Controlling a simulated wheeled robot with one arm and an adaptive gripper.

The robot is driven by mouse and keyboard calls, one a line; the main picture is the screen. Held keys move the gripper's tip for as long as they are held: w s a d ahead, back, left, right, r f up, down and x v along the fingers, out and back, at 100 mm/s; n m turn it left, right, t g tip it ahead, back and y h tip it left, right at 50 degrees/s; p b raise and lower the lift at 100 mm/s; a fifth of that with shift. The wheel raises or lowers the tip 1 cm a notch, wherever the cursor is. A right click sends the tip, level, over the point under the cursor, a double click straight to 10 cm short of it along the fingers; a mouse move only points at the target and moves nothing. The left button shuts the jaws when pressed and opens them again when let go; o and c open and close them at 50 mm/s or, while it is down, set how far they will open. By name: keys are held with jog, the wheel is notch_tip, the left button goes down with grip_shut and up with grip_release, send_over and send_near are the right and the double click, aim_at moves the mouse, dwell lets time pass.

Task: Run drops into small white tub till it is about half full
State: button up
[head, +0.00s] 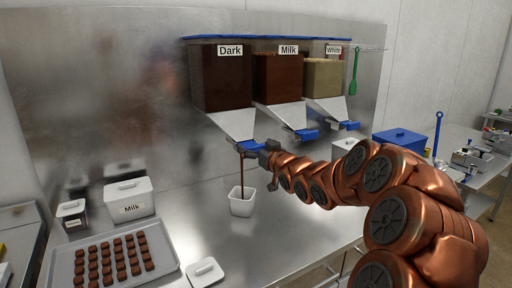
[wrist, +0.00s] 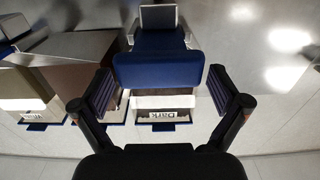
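The small white tub (head: 241,208) stands upright on the steel counter below the Dark dispenser (head: 221,80). A thin brown stream (head: 242,168) runs from the Dark spout down into the tub. The level inside is too small to tell. My gripper (head: 263,152) is at the blue lever (head: 249,146) of the Dark spout. In the wrist view, the blue lever (wrist: 160,65) lies between my two spread fingers, with narrow gaps seeming to show on both sides. My gripper (wrist: 160,82) looks open around it.
The Milk dispenser (head: 279,78) and White dispenser (head: 324,78) hang to the right. A tray of chocolates (head: 165,262), a white lid (head: 205,271) and a lidded Milk tub (head: 129,198) are at the left. A blue box (head: 400,142) is at the right. The counter around the tub is clear.

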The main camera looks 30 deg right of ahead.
jog(key=shift+s, duration=0.1)
jog(key=s, duration=1.1)
jog(key=shift+s, duration=0.4)
dwell(4.2)
